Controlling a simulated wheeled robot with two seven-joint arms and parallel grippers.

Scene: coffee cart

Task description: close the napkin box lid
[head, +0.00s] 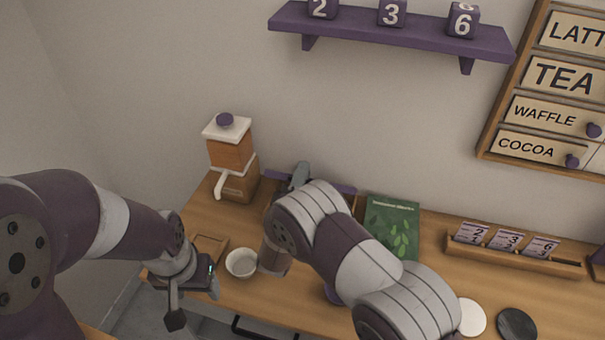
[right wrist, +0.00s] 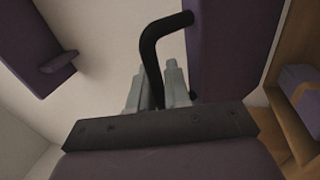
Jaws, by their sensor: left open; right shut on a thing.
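The napkin box is mostly hidden behind my right arm in the head view. Its purple lid (head: 345,188) shows as a thin strip either side of the gripper, and in the right wrist view the lid (right wrist: 235,45) is a purple panel that looks raised. My right gripper (head: 301,170) is shut on the lid's black curved handle (right wrist: 152,48), which passes between its fingers (right wrist: 158,88). A wooden wall (right wrist: 292,125) with purple contents beside it shows at the right of that view. My left gripper (head: 195,303) is open and empty near the counter's front left edge.
A white bowl (head: 241,263) and a brown cup (head: 273,258) stand between the arms. A wooden grinder (head: 233,160) is at back left, a green book (head: 391,228) right of the box. A purple shelf (head: 390,31) hangs above.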

